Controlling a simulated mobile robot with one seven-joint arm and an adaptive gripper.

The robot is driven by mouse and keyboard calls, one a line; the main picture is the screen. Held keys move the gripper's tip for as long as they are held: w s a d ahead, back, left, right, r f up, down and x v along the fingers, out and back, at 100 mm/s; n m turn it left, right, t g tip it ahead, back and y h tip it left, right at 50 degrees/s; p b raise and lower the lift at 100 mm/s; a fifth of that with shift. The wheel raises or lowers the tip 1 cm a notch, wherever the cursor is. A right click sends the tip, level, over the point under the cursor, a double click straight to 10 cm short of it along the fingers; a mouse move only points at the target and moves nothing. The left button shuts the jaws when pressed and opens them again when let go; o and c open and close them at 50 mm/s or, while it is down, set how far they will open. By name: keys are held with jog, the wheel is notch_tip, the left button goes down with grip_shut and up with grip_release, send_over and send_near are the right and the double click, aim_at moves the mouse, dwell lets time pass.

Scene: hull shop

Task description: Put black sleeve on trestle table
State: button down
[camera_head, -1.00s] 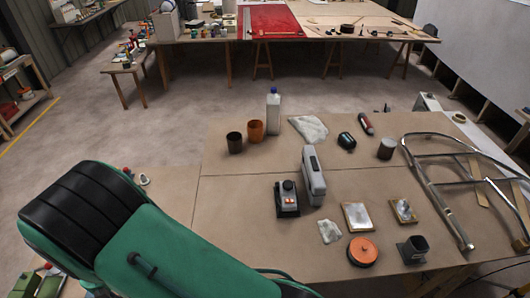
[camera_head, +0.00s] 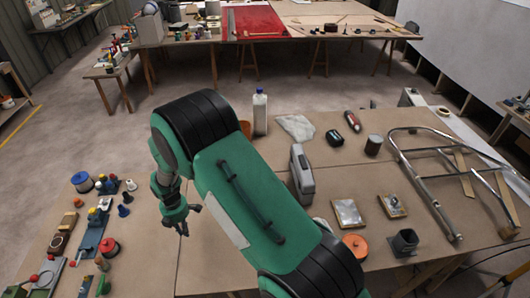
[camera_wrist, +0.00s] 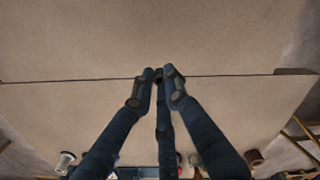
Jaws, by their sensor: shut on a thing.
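My gripper (camera_head: 190,222) hangs at the left of the near table, above bare board. In the wrist view its fingertips (camera_wrist: 160,76) are closed together on a small dark round thing, taken as the black sleeve (camera_wrist: 159,76). Most of it is hidden between the fingers, and I cannot make it out in the head view. The near trestle table (camera_head: 320,235) has a tan board top with a seam across it; its bare top fills the wrist view (camera_wrist: 160,35). Another trestle table (camera_head: 350,22) stands at the back.
Several small tools and spools, including a red spool (camera_head: 108,247), crowd the table's left part. A white bottle (camera_head: 260,112), a grey case (camera_head: 302,175), an orange disc (camera_head: 355,245) and a metal tube frame (camera_head: 430,190) stand to the right. My arm hides the middle.

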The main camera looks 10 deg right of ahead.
jog(key=w+d+m, duration=0.1)
jog(key=w+d, duration=0.1)
jog(key=d, duration=0.2)
jog(key=w+d+m, duration=0.1)
jog(key=w+d, duration=0.2)
jog(key=d, duration=0.2)
jog(key=w+d+m, duration=0.2)
jog(key=w+d, duration=0.1)
jog(key=d, duration=0.2)
jog(key=w+d+m, duration=0.1)
jog(key=d, duration=0.4)
jog(key=w+d+m, duration=0.1)
jog(key=w+d, duration=0.1)
jog(key=d, duration=0.3)
jog(key=w+d+m, duration=0.1)
jog(key=d+m, duration=0.1)
jog(key=d, duration=0.3)
jog(key=shift+w+d+b, duration=0.3)
jog(key=shift+w+d, duration=0.05)
jog(key=shift+w, duration=0.05)
jog(key=w+a, duration=0.1)
jog(key=w, duration=0.4)
jog(key=w+a+f, duration=0.1)
jog(key=w, duration=0.4)
jog(key=w+a, duration=0.1)
jog(key=w, duration=0.4)
jog(key=shift+w+a+f+b, duration=0.25)
jog(key=shift+w+a+b, duration=0.05)
jog(key=shift+w, duration=0.05)
jog(key=shift+f, duration=1.75)
